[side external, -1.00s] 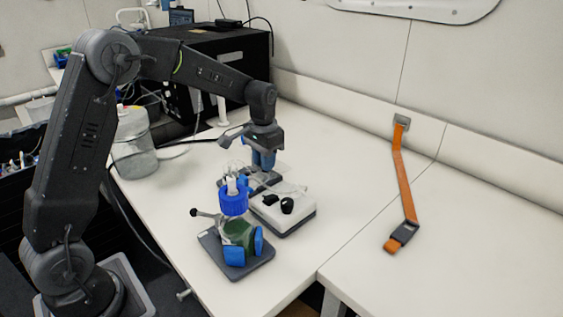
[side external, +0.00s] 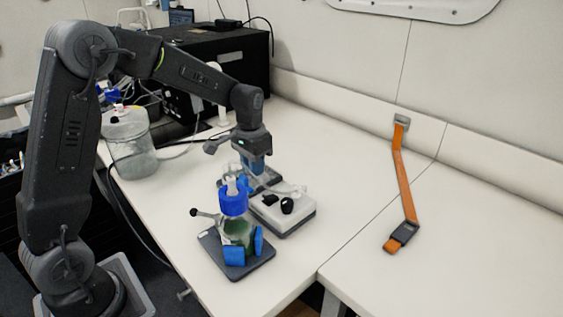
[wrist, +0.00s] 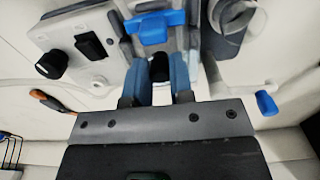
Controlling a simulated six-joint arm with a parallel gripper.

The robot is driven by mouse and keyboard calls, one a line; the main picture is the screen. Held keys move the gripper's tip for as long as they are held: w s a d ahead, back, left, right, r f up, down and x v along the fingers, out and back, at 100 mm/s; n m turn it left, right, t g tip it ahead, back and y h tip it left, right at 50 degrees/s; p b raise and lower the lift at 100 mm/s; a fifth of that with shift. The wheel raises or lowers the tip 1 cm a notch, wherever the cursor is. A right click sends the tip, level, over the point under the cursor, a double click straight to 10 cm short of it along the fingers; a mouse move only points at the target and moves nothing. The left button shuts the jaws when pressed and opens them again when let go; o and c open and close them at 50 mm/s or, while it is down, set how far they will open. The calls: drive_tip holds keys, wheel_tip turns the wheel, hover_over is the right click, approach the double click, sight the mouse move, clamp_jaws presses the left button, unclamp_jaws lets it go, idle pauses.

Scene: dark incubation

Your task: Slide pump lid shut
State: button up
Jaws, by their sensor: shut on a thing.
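The pump is a white box (side external: 285,214) with black knobs, standing on the bench. Its grey pump head (side external: 262,181) sits at its back left. My gripper (side external: 256,170) points down at the pump head. In the wrist view, the two blue fingers of my gripper (wrist: 161,72) are shut on a part at the pump head, which I take to be the pump lid; it is mostly hidden between the fingers. A bright blue piece (wrist: 155,27) lies just beyond the fingertips. The pump's black knob (wrist: 52,65) shows to the left.
A large clear jar (side external: 130,145) stands at the left. An orange strap (side external: 405,185) lies at the right. The right bench is otherwise clear.

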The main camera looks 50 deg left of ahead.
sight(271, 167)
drive_tip(key=o, duration=0.5)
drive_tip(key=shift+w, duration=3)
drive_tip(key=shift+r, duration=2.2)
